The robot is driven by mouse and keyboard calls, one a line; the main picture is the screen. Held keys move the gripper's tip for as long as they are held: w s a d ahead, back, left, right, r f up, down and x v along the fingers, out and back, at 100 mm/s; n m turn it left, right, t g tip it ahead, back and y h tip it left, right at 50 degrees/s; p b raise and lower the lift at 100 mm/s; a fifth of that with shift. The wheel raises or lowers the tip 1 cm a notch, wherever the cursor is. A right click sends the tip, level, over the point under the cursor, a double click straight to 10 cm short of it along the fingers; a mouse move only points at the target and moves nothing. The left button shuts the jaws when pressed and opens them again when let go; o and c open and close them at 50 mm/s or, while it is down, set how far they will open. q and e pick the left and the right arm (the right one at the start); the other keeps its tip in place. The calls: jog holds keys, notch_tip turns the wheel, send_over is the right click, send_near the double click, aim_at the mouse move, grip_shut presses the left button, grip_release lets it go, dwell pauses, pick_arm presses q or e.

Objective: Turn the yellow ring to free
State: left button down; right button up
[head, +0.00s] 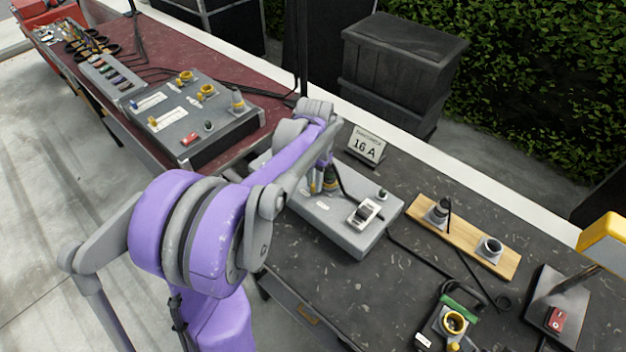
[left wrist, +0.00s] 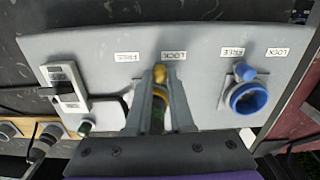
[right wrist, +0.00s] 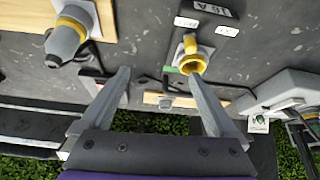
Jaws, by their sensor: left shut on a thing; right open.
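The grey panel box (head: 325,225) stands on the dark table; its face (left wrist: 205,45) fills the left wrist view. My left gripper (left wrist: 158,88) is shut on the yellow ring (left wrist: 160,74), around a dark plug whose body is mostly hidden between the fingers. The ring's yellow tab points up, between the FREE label (left wrist: 127,57) and the LOCK label (left wrist: 174,56), nearer LOCK. In the head view the left gripper (head: 322,172) reaches down onto the box. My right gripper (right wrist: 158,82) is open and empty above the table, apart from a yellow socket (right wrist: 193,62).
A blue ring (left wrist: 248,97) sits on the same panel, right of the yellow one, its tab near FREE. A switch (head: 364,213) is on the box's right part. A wooden board (head: 465,236) with sockets and loose black cables lie to the right.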

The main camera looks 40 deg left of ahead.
pick_arm(q)
jog(key=n, duration=0.1)
jog(key=d+n+b, duration=0.1)
jog(key=n, duration=0.1)
jog(key=shift+s+d, duration=0.2)
jog(key=shift+d, duration=0.1)
jog(key=shift+w+d+n+b, duration=0.15)
jog(key=shift+d+n, duration=0.35)
jog(key=shift+n, duration=0.7)
jog(key=shift+d+n+b, duration=0.15)
jog(key=shift+d+n, duration=0.3)
jog(key=shift+n, duration=0.75)
pick_arm(e)
jog(key=shift+s+f, duration=0.3)
jog(key=shift+f, duration=0.35)
jog(key=shift+s+f, duration=0.25)
jog(key=shift+f, duration=0.4)
pick_arm(q)
jog(key=c, duration=0.8)
grip_release()
notch_tip(320, 180, up, 11)
jog(key=shift+f+p, duration=0.1)
jog(key=shift+p, duration=0.2)
pick_arm(e)
jog(key=shift+w+r, duration=0.15)
jog(key=shift+r, duration=0.25)
pick_arm(q)
jog(key=shift+d, duration=0.1)
